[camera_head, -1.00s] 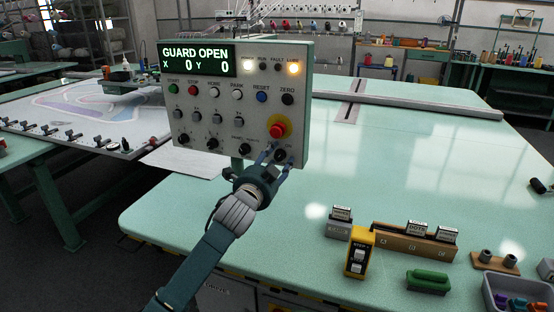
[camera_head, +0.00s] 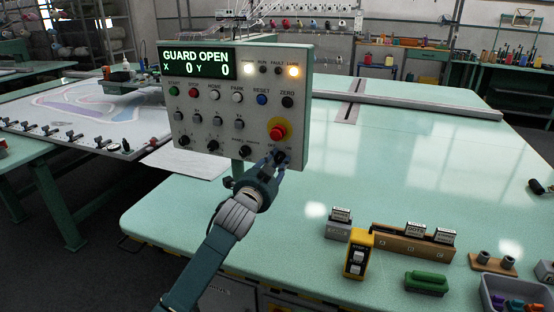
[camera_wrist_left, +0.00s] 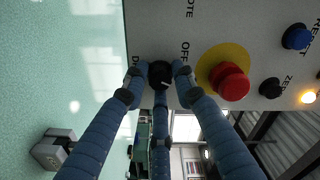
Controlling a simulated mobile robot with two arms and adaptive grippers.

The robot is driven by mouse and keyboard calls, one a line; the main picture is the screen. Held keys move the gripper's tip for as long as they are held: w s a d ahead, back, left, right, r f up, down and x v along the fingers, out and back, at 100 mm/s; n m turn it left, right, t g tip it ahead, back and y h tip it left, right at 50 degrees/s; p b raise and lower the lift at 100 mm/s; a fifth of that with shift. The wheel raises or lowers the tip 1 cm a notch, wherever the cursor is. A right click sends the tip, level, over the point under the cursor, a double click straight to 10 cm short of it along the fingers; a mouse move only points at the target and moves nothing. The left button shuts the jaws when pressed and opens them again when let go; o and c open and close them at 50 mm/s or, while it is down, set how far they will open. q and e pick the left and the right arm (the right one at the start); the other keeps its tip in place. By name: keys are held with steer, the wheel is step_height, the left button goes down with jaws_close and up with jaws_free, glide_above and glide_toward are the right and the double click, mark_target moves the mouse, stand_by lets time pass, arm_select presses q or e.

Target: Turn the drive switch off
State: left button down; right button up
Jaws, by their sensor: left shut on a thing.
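The drive switch is a black rotary knob (camera_head: 280,156) at the lower right of the control panel (camera_head: 215,158), below the red emergency stop button (camera_head: 278,131) on its yellow ring. In the left wrist view the knob (camera_wrist_left: 159,73) sits between the blue fingertips, with an "OFF" label beside it and another label partly hidden. A pale mark shows on the knob; the setting it points to is unclear. My left gripper (camera_head: 277,161), also in the left wrist view (camera_wrist_left: 158,84), is shut on the knob from below. My right gripper is not in view.
The panel screen (camera_head: 199,61) reads "GUARD OPEN", X 0, Y 0, with two lamps lit. The emergency stop is close beside the fingers. A yellow pendant (camera_head: 358,255), wooden rack (camera_head: 400,246), green block (camera_head: 426,283) and grey bin (camera_head: 490,296) are at the right on the green table.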

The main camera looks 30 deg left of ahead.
arm_select(q)
steer(key=n+p, duration=0.3)
steer(key=n, duration=0.3)
steer(key=n+p, duration=0.2)
steer(key=n, duration=0.3)
steer(key=shift+p, duration=0.3)
steer(key=shift+f, duration=0.1)
stand_by(0.3)
steer(key=c, duration=1.4)
jaws_free()
